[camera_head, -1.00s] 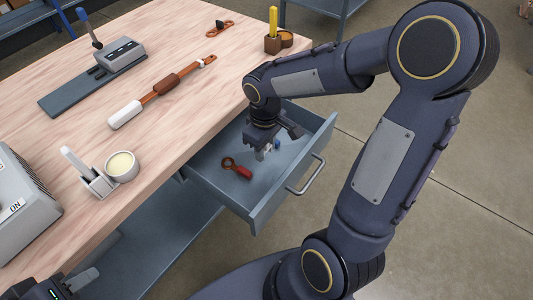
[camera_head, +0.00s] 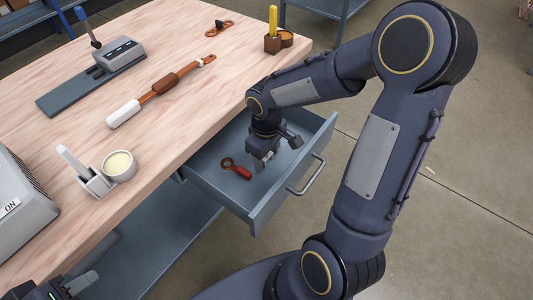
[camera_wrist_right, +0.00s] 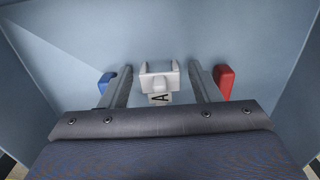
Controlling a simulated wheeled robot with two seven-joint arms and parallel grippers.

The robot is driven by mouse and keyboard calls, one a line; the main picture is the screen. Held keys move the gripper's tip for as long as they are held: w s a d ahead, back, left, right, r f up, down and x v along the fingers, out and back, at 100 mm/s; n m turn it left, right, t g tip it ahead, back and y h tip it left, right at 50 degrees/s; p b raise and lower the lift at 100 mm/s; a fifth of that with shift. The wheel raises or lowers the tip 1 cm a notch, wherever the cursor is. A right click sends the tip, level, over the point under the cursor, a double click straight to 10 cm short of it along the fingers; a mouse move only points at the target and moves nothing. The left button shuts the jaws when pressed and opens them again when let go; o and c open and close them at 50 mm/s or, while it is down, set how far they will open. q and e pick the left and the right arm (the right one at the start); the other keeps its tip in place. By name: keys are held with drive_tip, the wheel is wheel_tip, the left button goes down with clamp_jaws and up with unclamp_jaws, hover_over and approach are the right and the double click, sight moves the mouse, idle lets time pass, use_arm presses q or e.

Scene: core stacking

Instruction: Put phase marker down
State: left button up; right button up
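The phase marker, a small white clip-like piece with a letter A (camera_wrist_right: 158,90), lies on the floor of the open drawer in the right wrist view. My right gripper (camera_wrist_right: 160,88) is open, with one finger on each side of the marker and a gap on both sides. In the head view my right gripper (camera_head: 276,152) reaches down into the grey drawer (camera_head: 222,192), and the marker is hard to make out there. My left gripper (camera_head: 68,287) is partly in view at the bottom left corner, and its opening does not show clearly.
A blue piece (camera_wrist_right: 105,81) lies on the other side. Drawer walls enclose the right gripper.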

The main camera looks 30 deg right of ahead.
drive_tip(key=shift+r, duration=0.35)
wheel_tip(320, 180, up, 11)
drive_tip(key=p, duration=0.3)
drive_tip(key=s+a+r+m+t+y, duration=0.1)
drive_tip(key=s+a+m+t+y, duration=0.1)
drive_tip(key=s, duration=0.5)
drive_tip(key=s+a+r+m+t+y, duration=0.1)
drive_tip(key=s+a+r+m+t, duration=0.1)
drive_tip(key=s, duration=0.6)
drive_tip(key=shift+r+m+t+y, duration=0.35)
drive_tip(key=shift+m+t, duration=0.45)
drive_tip(key=shift+m, duration=0.3)
drive_tip(key=shift+a, duration=0.1)
